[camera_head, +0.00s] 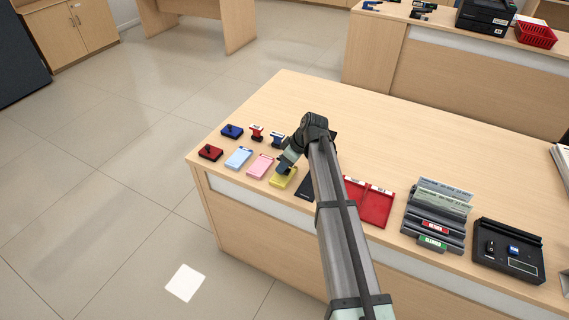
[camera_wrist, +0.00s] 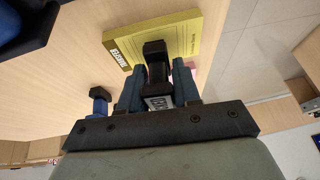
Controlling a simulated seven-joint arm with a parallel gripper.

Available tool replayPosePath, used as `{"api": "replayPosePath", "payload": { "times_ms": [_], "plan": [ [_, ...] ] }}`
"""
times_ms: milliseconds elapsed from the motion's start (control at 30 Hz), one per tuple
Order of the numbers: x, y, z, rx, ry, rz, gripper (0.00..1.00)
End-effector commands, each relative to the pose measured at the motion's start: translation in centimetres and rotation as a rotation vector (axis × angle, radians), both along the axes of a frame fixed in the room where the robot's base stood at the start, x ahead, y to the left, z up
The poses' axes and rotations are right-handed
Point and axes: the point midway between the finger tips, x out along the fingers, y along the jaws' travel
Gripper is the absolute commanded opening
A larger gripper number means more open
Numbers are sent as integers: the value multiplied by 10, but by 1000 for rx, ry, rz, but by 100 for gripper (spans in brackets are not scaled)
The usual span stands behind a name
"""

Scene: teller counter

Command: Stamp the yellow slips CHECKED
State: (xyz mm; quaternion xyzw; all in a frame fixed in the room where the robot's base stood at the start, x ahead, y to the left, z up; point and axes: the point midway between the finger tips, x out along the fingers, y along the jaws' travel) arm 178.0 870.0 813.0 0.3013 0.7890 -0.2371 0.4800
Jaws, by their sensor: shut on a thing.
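My gripper (camera_head: 286,166) is shut on a dark stamp (camera_wrist: 155,72), which shows between the two fingers in the wrist view. The gripper is over the yellow slips (camera_head: 281,182) near the counter's front edge. In the wrist view the yellow slip stack (camera_wrist: 178,40) lies just beyond the stamp, with a dark printed label strip at one end. I cannot tell whether the stamp touches the paper. A red-and-white stamp (camera_head: 256,132) and a blue-and-white stamp (camera_head: 277,140) stand behind. A blue pad (camera_head: 232,131) and a red pad (camera_head: 210,152) are at the left.
Light blue slips (camera_head: 238,158) and pink slips (camera_head: 260,166) lie left of the yellow ones. Right of my arm are red trays (camera_head: 376,207), a grey sorting rack (camera_head: 410,221) and a black device (camera_head: 508,262). The counter (camera_head: 290,98) is clear toward the back.

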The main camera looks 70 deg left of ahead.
Motion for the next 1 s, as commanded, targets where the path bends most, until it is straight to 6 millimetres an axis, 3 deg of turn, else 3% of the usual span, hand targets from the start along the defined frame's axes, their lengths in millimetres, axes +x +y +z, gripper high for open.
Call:
{"api": "replayPosePath", "payload": {
  "times_ms": [1000],
  "plan": [
    [0,0,-7,0,0,0,12]
  ]
}}
